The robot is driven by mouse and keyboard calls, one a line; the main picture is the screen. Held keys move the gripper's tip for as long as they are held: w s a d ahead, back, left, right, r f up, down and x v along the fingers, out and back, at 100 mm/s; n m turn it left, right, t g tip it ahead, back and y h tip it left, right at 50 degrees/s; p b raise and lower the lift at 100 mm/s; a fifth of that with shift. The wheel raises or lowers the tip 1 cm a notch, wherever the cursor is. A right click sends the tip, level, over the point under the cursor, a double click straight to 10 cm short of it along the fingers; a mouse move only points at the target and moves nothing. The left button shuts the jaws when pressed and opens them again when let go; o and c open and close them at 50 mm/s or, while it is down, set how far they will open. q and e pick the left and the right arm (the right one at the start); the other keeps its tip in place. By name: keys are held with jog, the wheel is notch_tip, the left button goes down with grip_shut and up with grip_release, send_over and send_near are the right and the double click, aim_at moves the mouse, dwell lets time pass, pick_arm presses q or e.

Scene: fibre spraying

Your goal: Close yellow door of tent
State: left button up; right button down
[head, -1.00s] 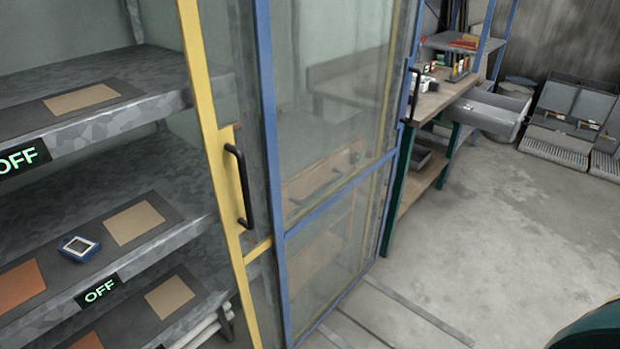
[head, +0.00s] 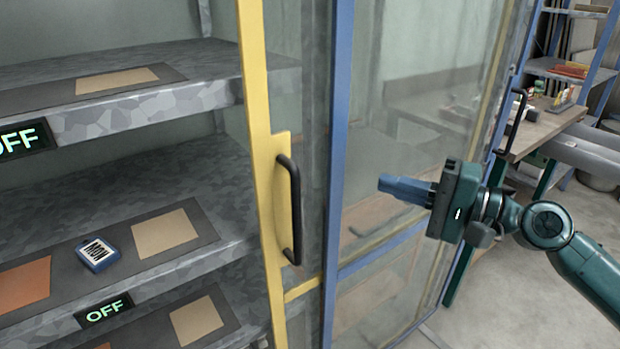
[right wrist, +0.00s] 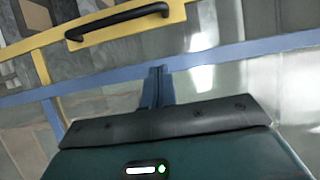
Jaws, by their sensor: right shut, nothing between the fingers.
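The yellow door (head: 254,95) of the tent stands at the middle left in the head view, with glass panels and a black handle (head: 290,210) on its yellow edge. The shelves to its left are uncovered. The blue-framed door (head: 338,130) overlaps it on the right. My right gripper (head: 385,187) is shut and empty, in front of the blue-framed glass, to the right of the black handle and apart from it. In the right wrist view, my shut fingers (right wrist: 157,88) point toward the blue frame, with the black handle (right wrist: 122,22) beyond. My left gripper is not in view.
Grey shelves (head: 150,125) with dark mats and a small blue device (head: 96,254) lie open at the left. A second black handle (head: 515,118) is on the blue door's far edge. A workbench (head: 545,130) stands at the right back.

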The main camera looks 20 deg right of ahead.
jog(key=p, duration=0.5)
send_near(306, 158)
jog(key=x, duration=0.4)
pick_arm(q)
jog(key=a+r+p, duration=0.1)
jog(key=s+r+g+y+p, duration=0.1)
jog(key=p, duration=0.1)
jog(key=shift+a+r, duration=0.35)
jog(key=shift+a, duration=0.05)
pick_arm(e)
jog(key=a, duration=0.1)
jog(key=s+a, duration=0.2)
jog(key=shift+a+f, duration=0.3)
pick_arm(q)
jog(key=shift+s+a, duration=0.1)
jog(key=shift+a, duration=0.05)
pick_arm(e)
jog(key=shift+a, duration=0.1)
